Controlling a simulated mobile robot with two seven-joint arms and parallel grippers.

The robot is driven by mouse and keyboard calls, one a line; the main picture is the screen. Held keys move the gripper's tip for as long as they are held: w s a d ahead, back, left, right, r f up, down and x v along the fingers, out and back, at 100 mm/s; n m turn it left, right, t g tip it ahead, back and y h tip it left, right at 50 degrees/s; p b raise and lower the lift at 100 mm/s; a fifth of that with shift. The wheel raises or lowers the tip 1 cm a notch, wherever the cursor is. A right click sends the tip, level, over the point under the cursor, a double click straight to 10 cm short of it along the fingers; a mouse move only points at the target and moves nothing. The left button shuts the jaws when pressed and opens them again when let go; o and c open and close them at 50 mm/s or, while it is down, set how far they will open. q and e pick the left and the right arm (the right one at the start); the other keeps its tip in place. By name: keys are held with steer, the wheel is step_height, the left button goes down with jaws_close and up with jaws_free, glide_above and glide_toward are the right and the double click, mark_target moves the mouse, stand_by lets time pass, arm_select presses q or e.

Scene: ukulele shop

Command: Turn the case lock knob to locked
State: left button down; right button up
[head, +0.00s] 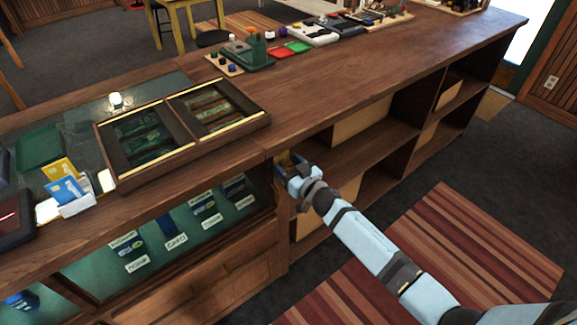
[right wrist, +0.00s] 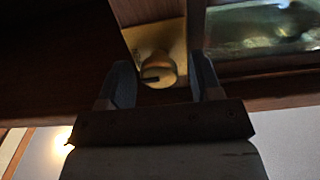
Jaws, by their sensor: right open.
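The case lock knob (right wrist: 160,73) is a round brass knob on a brass plate (right wrist: 147,40), seen in the right wrist view. A dark mark on its face lies roughly level in that view. My right gripper (right wrist: 162,66) is open, one finger on each side of the knob; I cannot tell whether either finger touches it. In the head view my right gripper (head: 287,165) is at the front of the counter, at the right end of the glass display case (head: 185,228), and mostly hides the lock. My left gripper is in neither view.
A wooden two-pane display box (head: 181,132) rests on the counter (head: 330,95) above the lock. Open shelves (head: 375,135) lie right of the gripper. A striped rug (head: 470,250) covers the floor in front. A card holder (head: 76,207) stands at the left.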

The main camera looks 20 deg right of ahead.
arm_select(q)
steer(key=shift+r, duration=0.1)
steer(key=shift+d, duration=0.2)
arm_select(e)
steer(key=c, duration=0.9)
